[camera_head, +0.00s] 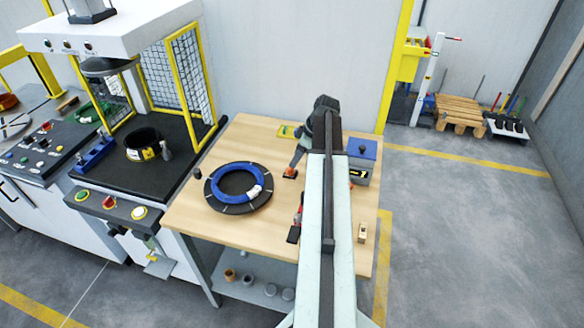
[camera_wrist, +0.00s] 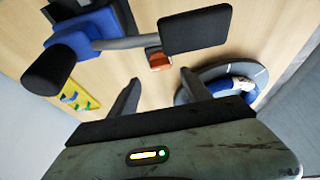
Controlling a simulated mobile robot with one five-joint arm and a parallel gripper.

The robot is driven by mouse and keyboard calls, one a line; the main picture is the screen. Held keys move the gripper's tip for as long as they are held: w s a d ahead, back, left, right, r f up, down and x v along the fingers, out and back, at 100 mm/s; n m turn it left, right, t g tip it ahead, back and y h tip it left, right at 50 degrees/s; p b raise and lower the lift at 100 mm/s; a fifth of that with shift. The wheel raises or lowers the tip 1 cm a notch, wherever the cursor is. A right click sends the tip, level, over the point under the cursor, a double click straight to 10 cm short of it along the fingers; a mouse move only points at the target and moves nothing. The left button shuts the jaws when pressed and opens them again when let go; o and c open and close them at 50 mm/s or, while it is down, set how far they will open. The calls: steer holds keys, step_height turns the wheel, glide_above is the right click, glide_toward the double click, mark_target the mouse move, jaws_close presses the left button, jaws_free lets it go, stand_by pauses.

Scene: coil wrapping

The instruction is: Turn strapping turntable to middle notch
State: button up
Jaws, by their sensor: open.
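The strapping turntable (camera_head: 212,200) is a dark round disc with pale marks on its rim, on the left half of the wooden table. A blue coil (camera_head: 229,171) lies flat on it, with a white patch at its right side. In the wrist view the turntable (camera_wrist: 213,72) shows at the right, partly hidden by a finger. My gripper (camera_wrist: 158,92) is open and empty above the table, right of the turntable in the head view. A small orange-topped block (camera_wrist: 159,60) lies beyond the fingertips. I cannot tell which notch the turntable is at.
A dark knob (camera_head: 197,173) stands by the turntable's left edge. A press with yellow guards (camera_head: 180,85) stands left of the table. A blue tool with black ends (camera_wrist: 95,30) shows in the wrist view.

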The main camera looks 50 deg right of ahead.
mark_target(290, 170)
steer(key=b+x, duration=0.4)
steer(key=x, duration=0.2)
steer(key=shift+r, duration=0.15)
steer(key=shift+c, duration=0.3)
jaws_close()
steer(key=shift+d, duration=0.1)
stand_by(0.6)
